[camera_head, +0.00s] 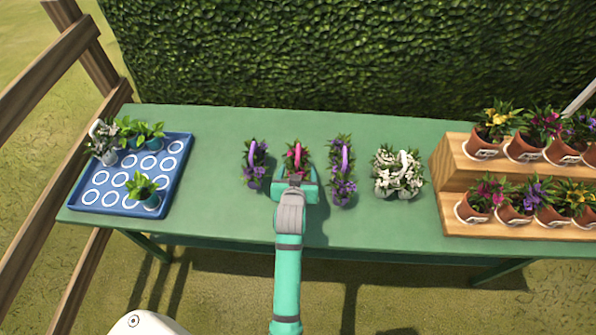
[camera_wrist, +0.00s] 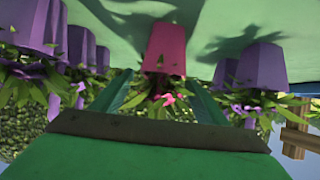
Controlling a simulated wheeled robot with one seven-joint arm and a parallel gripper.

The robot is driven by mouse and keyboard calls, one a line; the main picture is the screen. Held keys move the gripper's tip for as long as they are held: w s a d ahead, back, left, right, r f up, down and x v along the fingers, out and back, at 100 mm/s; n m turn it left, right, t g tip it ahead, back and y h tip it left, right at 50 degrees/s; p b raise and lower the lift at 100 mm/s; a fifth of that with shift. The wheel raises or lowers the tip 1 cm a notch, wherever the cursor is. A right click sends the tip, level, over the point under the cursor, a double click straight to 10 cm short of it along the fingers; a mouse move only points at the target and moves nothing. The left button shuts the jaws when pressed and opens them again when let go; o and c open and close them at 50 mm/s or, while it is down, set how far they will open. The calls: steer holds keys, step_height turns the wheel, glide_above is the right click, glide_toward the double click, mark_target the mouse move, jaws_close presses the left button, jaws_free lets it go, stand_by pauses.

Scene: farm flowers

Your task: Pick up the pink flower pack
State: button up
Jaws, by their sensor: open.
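The pink flower pack (camera_head: 297,155), with a pink handle and pink blooms among green leaves, stands on the green table between two purple packs. My gripper (camera_head: 296,176) is at its near side and hides its near part. In the wrist view, which looks upside down, the pack's pink pot (camera_wrist: 165,47) is straight ahead. The two fingers of my gripper (camera_wrist: 158,88) are spread, with leaves and a pink bloom showing between them. I cannot tell whether they touch the pack.
Purple packs stand close on the left (camera_head: 255,163) and right (camera_head: 342,170). A white pack (camera_head: 397,172) is farther right, beside a wooden stepped stand (camera_head: 450,160) of potted flowers. A blue tray (camera_head: 100,205) with several plants is at the left. A hedge (camera_head: 330,60) rises behind.

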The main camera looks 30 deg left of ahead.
steer(key=shift+x, duration=1.7)
steer(key=c, duration=1.3)
steer(key=shift+c, duration=0.2)
steer(key=shift+r, duration=0.15)
